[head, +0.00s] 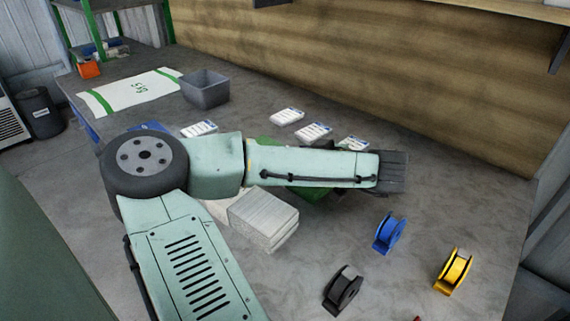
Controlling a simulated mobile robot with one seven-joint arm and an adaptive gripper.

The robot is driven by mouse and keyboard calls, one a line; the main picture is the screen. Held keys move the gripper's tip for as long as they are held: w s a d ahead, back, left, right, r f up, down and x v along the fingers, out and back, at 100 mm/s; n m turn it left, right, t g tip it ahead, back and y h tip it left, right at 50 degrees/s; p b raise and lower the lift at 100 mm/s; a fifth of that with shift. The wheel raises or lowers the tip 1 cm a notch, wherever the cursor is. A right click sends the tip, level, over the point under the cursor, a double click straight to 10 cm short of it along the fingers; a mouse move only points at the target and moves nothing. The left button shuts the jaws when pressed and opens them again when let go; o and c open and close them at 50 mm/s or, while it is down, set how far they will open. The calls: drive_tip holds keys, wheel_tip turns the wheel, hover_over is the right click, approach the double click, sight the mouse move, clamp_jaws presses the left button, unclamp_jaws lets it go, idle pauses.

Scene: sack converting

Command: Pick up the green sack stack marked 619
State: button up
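A green object (316,194), possibly the green sack stack, lies on the table mostly hidden behind my forearm. Green edges show above and below the arm, and no 619 mark can be read. My forearm stretches across it to the right. My gripper (393,172) is the dark ribbed end of the arm, just right of the green object. Its fingers cannot be made out, so I cannot tell whether it is open or shut, or whether it touches anything.
A pale stack (264,220) lies in front of my forearm. White labelled packs (287,117) lie behind it. A grey bin (205,90) and a green-striped white sack (135,91) are at the back left. Blue (389,234), yellow (453,271) and black (342,290) spools stand at right.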

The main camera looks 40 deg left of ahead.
drive_tip(key=shift+c, duration=0.5)
drive_tip(key=c, duration=1.5)
drive_tip(key=shift+r, duration=0.1)
